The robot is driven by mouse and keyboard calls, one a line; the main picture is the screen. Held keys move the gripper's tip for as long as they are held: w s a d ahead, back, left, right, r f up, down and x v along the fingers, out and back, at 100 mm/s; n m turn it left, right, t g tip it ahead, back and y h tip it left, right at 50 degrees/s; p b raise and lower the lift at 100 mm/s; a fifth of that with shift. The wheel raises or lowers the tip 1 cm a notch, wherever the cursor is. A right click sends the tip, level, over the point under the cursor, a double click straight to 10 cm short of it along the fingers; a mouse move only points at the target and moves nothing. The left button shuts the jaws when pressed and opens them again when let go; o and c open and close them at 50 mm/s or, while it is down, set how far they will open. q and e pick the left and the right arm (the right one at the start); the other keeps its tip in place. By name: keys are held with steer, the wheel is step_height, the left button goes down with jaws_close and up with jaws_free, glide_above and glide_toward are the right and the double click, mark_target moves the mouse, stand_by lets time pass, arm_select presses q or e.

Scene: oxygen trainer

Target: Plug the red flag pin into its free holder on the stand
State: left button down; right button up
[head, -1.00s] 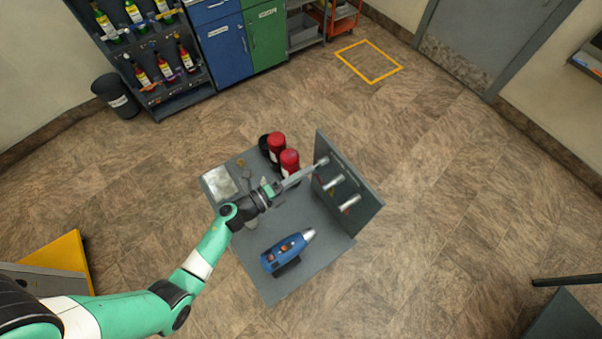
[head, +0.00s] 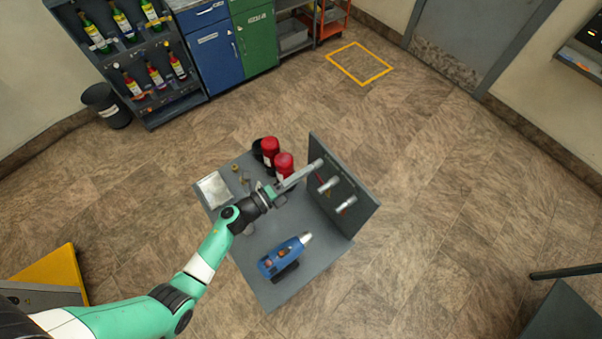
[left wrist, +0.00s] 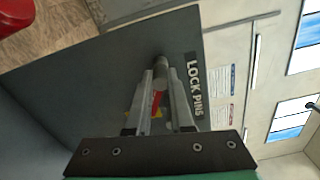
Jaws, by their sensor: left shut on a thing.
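My left gripper (head: 312,168) is shut at the top holder of the upright grey board (head: 362,212) on the stand. In the left wrist view its two fingers (left wrist: 162,84) close around the red flag pin (left wrist: 157,102); its red flag shows between them. A grey cylindrical holder (left wrist: 160,66) sticks out from the board right at the fingertips, in line with the pin. How far the pin sits in it is hidden by the fingers. Two more silvery holders, a middle one (head: 328,185) and a lower one (head: 346,204), show on the board. My right gripper is not in view.
The board carries a "LOCK PINS" label (left wrist: 195,85). On the grey table (head: 262,292) are a blue tool (head: 283,257), two red-topped cylinders (head: 270,148) and a pale plate (head: 214,189). The table's front middle is clear.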

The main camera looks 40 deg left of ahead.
arm_select(q)
steer(key=shift+w, duration=0.1)
steer(key=c, duration=0.7)
jaws_free()
steer(key=shift+w, duration=0.1)
steer(key=s, duration=0.3)
steer(key=s+a, duration=0.1)
steer(key=s, duration=0.3)
steer(key=s+p, duration=0.1)
steer(key=s, duration=0.3)
steer(key=shift+s+a, duration=0.25)
steer(key=shift+a, duration=0.15)
